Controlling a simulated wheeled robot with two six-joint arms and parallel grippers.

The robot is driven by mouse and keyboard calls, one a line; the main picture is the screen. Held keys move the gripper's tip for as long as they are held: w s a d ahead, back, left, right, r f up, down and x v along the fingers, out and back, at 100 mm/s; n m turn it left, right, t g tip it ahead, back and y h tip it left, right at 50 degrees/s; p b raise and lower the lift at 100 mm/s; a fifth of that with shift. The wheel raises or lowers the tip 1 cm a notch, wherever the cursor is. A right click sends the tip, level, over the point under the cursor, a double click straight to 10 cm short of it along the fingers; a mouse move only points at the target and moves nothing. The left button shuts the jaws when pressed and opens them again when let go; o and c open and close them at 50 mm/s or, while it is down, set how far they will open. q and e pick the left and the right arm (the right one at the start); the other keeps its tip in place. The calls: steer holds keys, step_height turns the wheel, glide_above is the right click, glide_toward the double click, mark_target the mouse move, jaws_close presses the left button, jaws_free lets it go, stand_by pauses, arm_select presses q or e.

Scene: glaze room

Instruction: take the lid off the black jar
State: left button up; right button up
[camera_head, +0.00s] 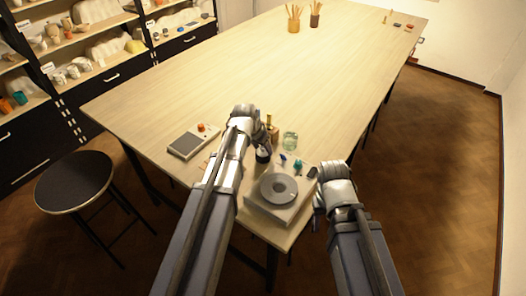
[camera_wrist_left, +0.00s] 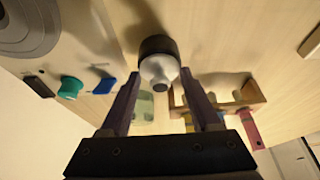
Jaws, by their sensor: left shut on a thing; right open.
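The black jar (camera_head: 263,156) stands near the table's front end, partly hidden by my left arm in the head view. In the left wrist view the dark body of the black jar (camera_wrist_left: 157,44) shows behind a pale, rounded lid (camera_wrist_left: 158,69) with a dark knob. My left gripper (camera_wrist_left: 160,76) has its fingers on either side of the lid and is shut on it. I see no clear gap between lid and jar. My right gripper (camera_head: 318,196) is open beside the table's right edge, away from the jar; its fingertips are hard to make out.
A greenish glass (camera_head: 290,141), small blue and green items and a wooden rack (camera_wrist_left: 250,91) are close by. A scale (camera_head: 188,145) lies left. The table's middle is clear.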

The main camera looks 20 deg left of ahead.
arm_select(q)
steer(key=c, duration=0.7)
